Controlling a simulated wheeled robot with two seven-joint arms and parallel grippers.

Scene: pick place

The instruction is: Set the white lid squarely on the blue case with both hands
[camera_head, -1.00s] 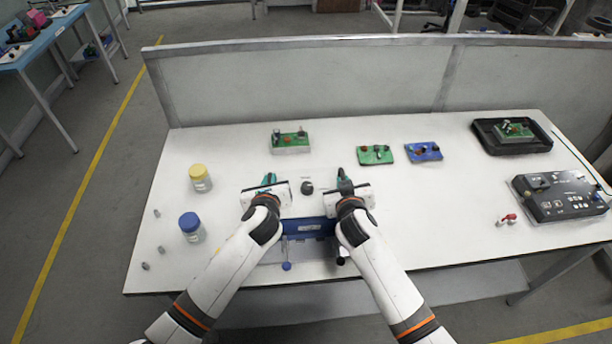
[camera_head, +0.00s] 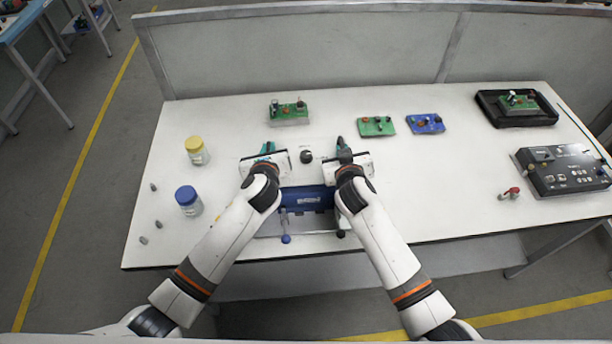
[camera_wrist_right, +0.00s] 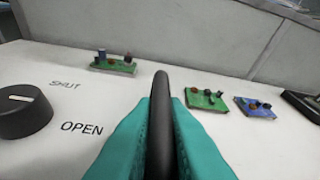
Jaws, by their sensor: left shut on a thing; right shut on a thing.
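The blue case (camera_head: 307,198) shows as a blue strip between my wrists in the head view; the rest of it is hidden. The white lid blends with the white table there, so its edges are hard to make out. A black knob (camera_head: 306,157) stands between the grippers. The right wrist view shows the knob on the white lid (camera_wrist_right: 75,92), beside the words SHUT and OPEN. My left gripper (camera_head: 265,150) is shut on the lid at the left. My right gripper (camera_head: 343,150) is shut on the lid's black handle (camera_wrist_right: 161,120). I cannot tell whether lid and case touch.
A yellow-capped jar (camera_head: 197,151) and a blue-capped jar (camera_head: 188,201) stand at the left. Green boards (camera_head: 289,113) and a blue board (camera_head: 425,124) lie behind. A black tray (camera_head: 515,108) and a dark control box (camera_head: 562,170) are at the right. A grey panel (camera_head: 300,55) closes the back.

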